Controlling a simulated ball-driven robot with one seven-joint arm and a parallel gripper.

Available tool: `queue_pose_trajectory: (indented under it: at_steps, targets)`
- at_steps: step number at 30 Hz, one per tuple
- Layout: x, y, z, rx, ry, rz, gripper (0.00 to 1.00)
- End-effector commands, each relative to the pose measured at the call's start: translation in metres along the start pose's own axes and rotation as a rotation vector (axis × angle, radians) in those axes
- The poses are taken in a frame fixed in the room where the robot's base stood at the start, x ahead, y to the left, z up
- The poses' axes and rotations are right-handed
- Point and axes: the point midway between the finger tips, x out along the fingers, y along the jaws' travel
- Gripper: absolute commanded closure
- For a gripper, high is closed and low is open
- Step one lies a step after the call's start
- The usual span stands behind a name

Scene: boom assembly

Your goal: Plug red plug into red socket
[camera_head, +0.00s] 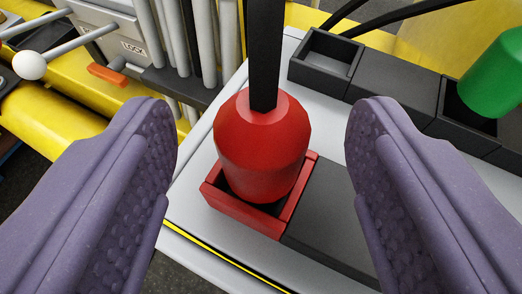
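The red plug (262,145) stands between my two purple fingers, with a black cable rising from its top. Its lower end sits within the rim of the square red socket (242,219), and it looks close to upright. How deep it goes inside the socket is hidden by the plug and the rim. My gripper (262,150) is open, with a clear gap on both sides of the plug. Neither finger touches it.
An empty black square socket (325,57) is at the back. A green plug (497,75) stands in another dark socket at the right. Grey pipes (180,40), an orange handle (107,75) and a white ball knob (29,65) are at the left. The grey panel has a yellow-striped front edge.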

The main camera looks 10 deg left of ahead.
Motion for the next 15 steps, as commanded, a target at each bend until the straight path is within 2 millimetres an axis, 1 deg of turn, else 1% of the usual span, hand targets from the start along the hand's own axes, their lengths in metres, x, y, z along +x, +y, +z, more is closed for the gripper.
queue_pose_trajectory:
  at_steps: [5, 8, 12, 15]
  targets:
    - [-0.004, 0.000, -0.001, 0.000, 0.001, 0.000, 0.36]
    - [-0.017, -0.001, -0.002, 0.000, 0.002, -0.001, 0.36]
    - [-0.045, 0.000, -0.003, 0.000, 0.002, -0.001, 0.36]
    - [-0.062, 0.000, -0.002, 0.000, 0.001, 0.000, 0.36]
